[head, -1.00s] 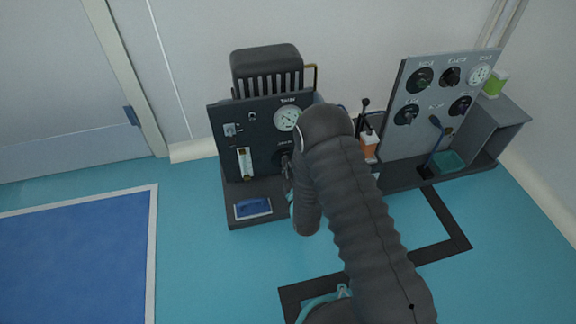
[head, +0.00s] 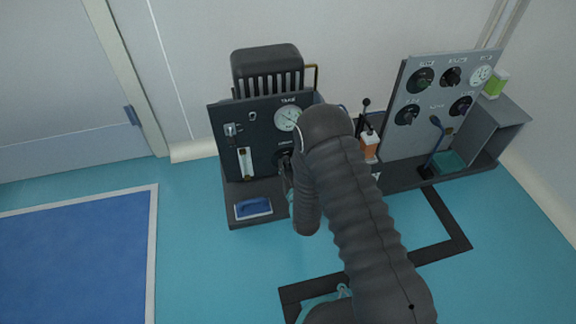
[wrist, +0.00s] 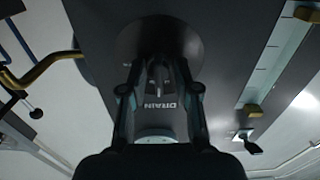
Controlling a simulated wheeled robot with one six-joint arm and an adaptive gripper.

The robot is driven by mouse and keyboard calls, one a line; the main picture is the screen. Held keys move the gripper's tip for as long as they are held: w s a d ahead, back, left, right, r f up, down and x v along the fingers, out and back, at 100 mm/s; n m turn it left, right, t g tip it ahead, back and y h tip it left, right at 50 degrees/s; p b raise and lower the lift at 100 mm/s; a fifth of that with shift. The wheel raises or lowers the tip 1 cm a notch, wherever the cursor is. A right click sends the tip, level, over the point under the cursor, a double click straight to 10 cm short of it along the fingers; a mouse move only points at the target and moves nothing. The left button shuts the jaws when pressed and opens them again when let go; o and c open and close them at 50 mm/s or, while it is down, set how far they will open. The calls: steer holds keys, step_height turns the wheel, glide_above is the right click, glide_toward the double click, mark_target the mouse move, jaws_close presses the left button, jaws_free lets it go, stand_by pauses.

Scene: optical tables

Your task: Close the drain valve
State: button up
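The drain valve is a dark round knob on the black panel. It shows in the wrist view (wrist: 160,38) above the word DRAIN, and in the head view it is partly hidden by my arm (head: 281,158). My gripper is at the front of the knob in the wrist view (wrist: 159,68). Its two fingers stand apart, one on each side of the knob's middle grip. I cannot tell whether they press on it. In the head view my wrist and forearm hide most of the gripper (head: 287,180).
The black panel (head: 228,165) bears a round gauge (head: 288,118), a toggle switch (head: 232,130) and a flow tube (head: 245,163). A blue pad (head: 253,207) lies before it. A grey panel with several knobs (head: 436,84) and an orange-white bottle (head: 369,146) stand right.

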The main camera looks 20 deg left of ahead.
steer(key=shift+d, duration=0.1)
steer(key=v, duration=1.2)
steer(key=shift+f, duration=0.15)
stand_by(0.3)
